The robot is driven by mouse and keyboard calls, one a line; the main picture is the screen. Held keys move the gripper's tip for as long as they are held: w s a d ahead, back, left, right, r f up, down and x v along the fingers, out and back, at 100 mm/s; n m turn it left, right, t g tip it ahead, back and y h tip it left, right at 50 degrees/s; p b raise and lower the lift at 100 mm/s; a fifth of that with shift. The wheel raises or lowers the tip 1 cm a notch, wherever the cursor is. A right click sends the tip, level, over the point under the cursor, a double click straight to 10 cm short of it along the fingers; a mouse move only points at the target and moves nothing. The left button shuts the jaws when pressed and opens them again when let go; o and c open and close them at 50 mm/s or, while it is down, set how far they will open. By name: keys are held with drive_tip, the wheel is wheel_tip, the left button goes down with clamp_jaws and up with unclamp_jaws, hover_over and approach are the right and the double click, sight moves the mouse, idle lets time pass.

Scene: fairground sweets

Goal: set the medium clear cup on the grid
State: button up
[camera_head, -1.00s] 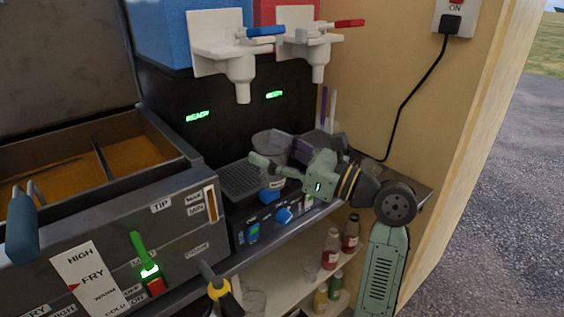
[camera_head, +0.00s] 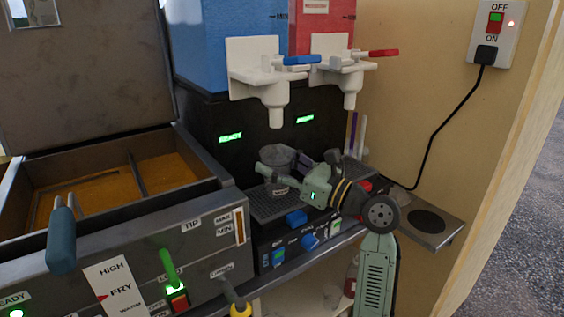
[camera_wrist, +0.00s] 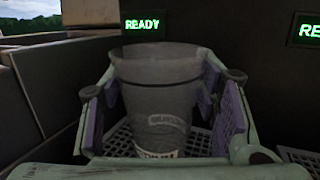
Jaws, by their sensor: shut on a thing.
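The medium clear cup (camera_wrist: 160,95) is upright between the two pads of my gripper (camera_wrist: 160,110) in the wrist view, with printed lettering low on its side. In the head view the cup (camera_head: 279,158) shows partly behind my gripper (camera_head: 290,172), over the machine's dark grid (camera_head: 268,206), below the nozzles. The grid (camera_wrist: 118,142) also shows around the cup's lower part in the wrist view. The cup's base is hidden, so I cannot tell whether it touches the grid.
White nozzles with a blue lever (camera_head: 300,60) and a red lever (camera_head: 383,53) hang above the grid. The fryer (camera_head: 130,230) stands to the left. A metal shelf with a round dark opening (camera_head: 427,222) is at the right. Blue knobs (camera_head: 309,242) are on the machine's front.

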drive_tip(key=shift+f+p, duration=0.4)
idle(0.8)
drive_tip(key=o, duration=0.9)
drive_tip(key=shift+c, duration=0.2)
